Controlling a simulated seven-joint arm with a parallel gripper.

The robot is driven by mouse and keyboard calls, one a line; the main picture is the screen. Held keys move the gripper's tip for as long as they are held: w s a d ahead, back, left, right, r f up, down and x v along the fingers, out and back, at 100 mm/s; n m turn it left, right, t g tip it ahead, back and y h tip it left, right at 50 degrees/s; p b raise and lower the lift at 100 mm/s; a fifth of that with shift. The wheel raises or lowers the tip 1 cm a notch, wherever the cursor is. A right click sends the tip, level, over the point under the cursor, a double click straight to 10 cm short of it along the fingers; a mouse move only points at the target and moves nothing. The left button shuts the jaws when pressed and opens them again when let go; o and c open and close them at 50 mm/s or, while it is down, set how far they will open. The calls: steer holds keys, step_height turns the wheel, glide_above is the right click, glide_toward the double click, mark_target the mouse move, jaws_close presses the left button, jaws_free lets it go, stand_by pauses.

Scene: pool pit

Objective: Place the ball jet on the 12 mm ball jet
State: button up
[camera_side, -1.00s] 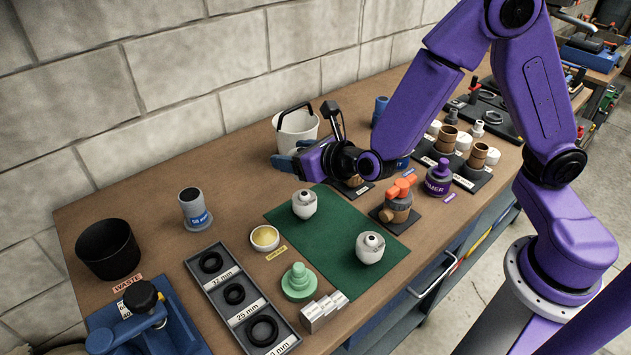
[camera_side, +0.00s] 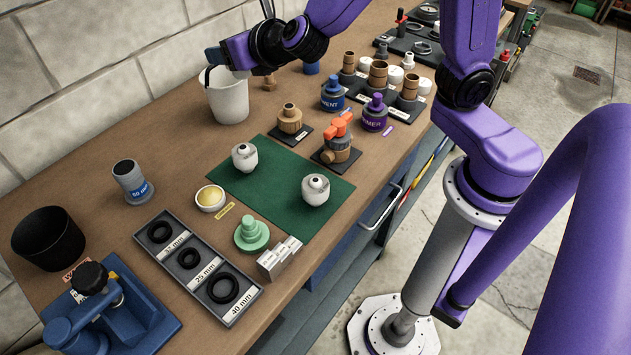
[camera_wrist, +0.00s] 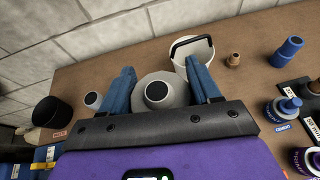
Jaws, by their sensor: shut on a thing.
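My gripper (camera_wrist: 160,88) shows in the wrist view with its two blue fingers shut on a pale grey, rounded fitting with a dark round bore (camera_wrist: 157,92), which looks like a ball jet. In the side view my gripper (camera_side: 213,56) is at the white bucket's rim, and the held fitting is hidden there. Two white ball jets with dark bores stand apart on the green mat (camera_side: 270,203): one at the back left (camera_side: 245,156), one at the front right (camera_side: 316,189). I cannot read a size on either.
The white bucket (camera_side: 229,100) stands below my gripper. A brown fitting (camera_side: 289,119) and an orange-handled valve (camera_side: 338,143) stand beyond the mat. A yellow-filled dish (camera_side: 210,198), green stepped piece (camera_side: 252,235) and ring tray (camera_side: 197,266) lie left and in front.

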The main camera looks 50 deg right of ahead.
steer(key=s+d+f+m+g+h, duration=0.4)
steer(key=s+d+m+g+h, duration=0.25)
steer(key=m+g, duration=0.2)
steer(key=s+d+f+m+g+h, duration=0.5)
steer(key=d+m+g, duration=0.2)
steer(key=m, duration=0.3)
steer(key=s+a+m+g+y, duration=0.1)
steer(key=s+m+g+y, duration=0.3)
steer(key=s+m+g, duration=0.3)
step_height(320, 180, up, 10)
steer(key=m+t+y, duration=0.7)
steer(key=m+y, duration=1.6)
steer(key=m, duration=0.2)
glide_above(311, 190)
steer(key=shift+h, duration=0.35)
steer(key=shift+f, duration=9.3)
steer(key=shift+f, duration=0.1)
